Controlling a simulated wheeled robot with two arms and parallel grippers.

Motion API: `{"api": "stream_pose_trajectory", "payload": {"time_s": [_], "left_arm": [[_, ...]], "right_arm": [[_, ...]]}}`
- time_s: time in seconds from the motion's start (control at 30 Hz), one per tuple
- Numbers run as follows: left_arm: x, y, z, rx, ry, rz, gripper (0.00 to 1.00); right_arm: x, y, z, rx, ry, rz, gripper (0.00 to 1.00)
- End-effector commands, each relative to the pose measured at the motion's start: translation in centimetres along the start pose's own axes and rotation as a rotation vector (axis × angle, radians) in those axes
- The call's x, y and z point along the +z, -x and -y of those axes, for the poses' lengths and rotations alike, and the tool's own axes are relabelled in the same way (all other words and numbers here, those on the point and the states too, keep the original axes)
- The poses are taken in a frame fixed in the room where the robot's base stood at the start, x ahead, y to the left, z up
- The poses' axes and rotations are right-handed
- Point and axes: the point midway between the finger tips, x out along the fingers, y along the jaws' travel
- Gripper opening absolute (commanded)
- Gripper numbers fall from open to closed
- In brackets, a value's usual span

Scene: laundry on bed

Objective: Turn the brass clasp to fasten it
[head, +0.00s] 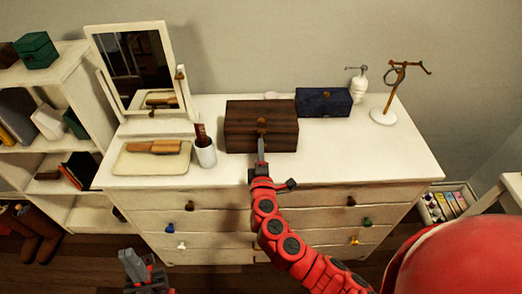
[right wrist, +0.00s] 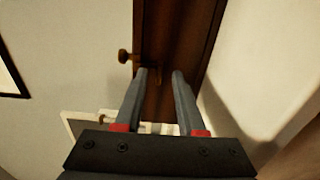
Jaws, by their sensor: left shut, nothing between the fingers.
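A dark brown wooden box (head: 246,127) stands on the white dresser, with a small brass clasp (head: 262,122) at the middle of its front. My right gripper (head: 262,147) is directly in front of the box, its grey fingers close below the clasp. In the right wrist view my right gripper (right wrist: 162,75) shows a gap between its fingertips, pointed at the brown wood (right wrist: 179,35). A round brown knob (right wrist: 125,57) sticks out left of the fingertips. A small brownish piece shows between the tips; contact is unclear. My left gripper (head: 140,268) is shut and empty, low in front of the dresser.
A navy box (head: 323,102) stands right of the brown box, with a white bottle (head: 359,87) and jewellery stand (head: 383,116) beyond. A white cup (head: 206,154), tray (head: 130,165) and mirror (head: 133,62) are at left. The dresser top (head: 375,155) is clear at front right.

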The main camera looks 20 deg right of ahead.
Motion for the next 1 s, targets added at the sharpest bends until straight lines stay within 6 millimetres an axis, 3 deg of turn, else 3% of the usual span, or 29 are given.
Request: {"api": "stream_pose_trajectory", "payload": {"time_s": [0.23,0.37,0.97,1.0], "left_arm": [[0.0,0.1,0.0,0.0,0.0,0.0,0.0],[0.1,0.5,0.0,0.0,0.0,0.0,0.0],[0.8,4.5,-0.2,0.0,0.0,0.0,0.0],[0.6,3.6,-0.2,0.0,0.0,0.001,0.0]], "right_arm": [[0.0,0.2,0.0,0.002,0.0,0.0,0.39],[0.0,1.4,0.1,0.002,0.002,-0.001,0.39],[-0.1,14.9,0.5,-0.002,0.002,-0.006,0.39],[-0.3,15.4,-0.1,-0.002,0.003,-0.008,0.39]]}}
